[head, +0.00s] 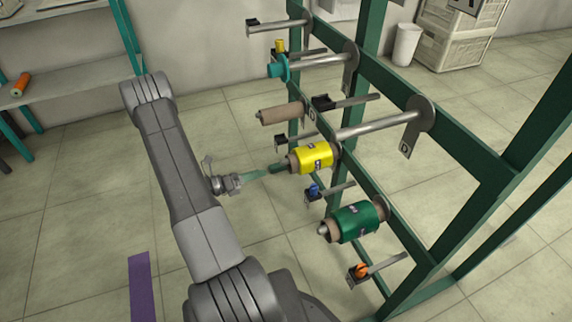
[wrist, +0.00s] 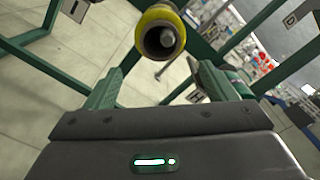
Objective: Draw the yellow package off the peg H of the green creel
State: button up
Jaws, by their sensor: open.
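The yellow package (head: 318,158) sits on a peg of the green creel (head: 470,160), in the middle of the head view. In the wrist view the yellow package (wrist: 143,22) shows end-on, with its brown tube around the grey peg tip. My gripper (head: 269,172) is left of the package's free end. In the wrist view its two green fingers (wrist: 160,78) are apart with nothing between them, and the package lies ahead of them, above the gap. An H plate (wrist: 197,96) shows beyond the right finger. The package's far end is partly hidden.
A green package (head: 355,222) sits on a peg nearer the camera. A bare brown tube (head: 282,114) is on a peg behind the yellow one. Small sensors with coloured parts, one blue (head: 314,190) and one orange (head: 362,270), stand among the pegs. Floor left of the creel is open.

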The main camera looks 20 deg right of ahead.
aim_at(286, 164)
jog(key=d, duration=1.1)
jog(key=shift+w+b, duration=0.2)
jog(key=shift+b, duration=0.1)
jog(key=c, duration=1)
jog(key=shift+r, duration=0.15)
jog(key=shift+r, duration=0.1)
